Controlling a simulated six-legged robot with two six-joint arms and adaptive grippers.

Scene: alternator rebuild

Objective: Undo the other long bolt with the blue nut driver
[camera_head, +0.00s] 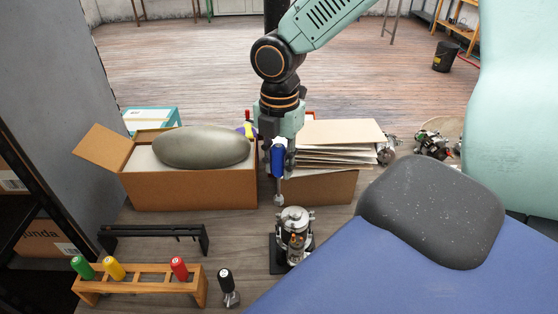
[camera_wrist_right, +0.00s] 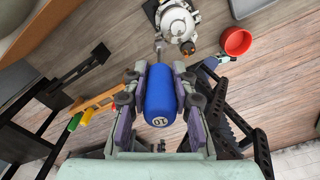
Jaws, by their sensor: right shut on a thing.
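My right gripper (camera_head: 279,150) points down and is shut on the handle of the blue nut driver (camera_head: 278,161). The driver hangs upright, its socket end a little above and to the left of the top of the alternator (camera_head: 296,218). In the right wrist view the blue handle (camera_wrist_right: 159,92), marked 10, sits between the finger pads, and its shaft points toward the alternator (camera_wrist_right: 178,24). The socket looks apart from the alternator. The long bolt cannot be made out. The alternator stands upright on a dark base. My left gripper is not in view.
A wooden rack (camera_head: 150,285) holds green, yellow and red drivers. A black-topped metal piece (camera_head: 226,284) stands beside it. A black stand (camera_head: 152,230) lies behind. Two cardboard boxes (camera_head: 190,190) (camera_head: 325,188) stand behind the alternator. A red bowl (camera_wrist_right: 238,41) shows in the wrist view.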

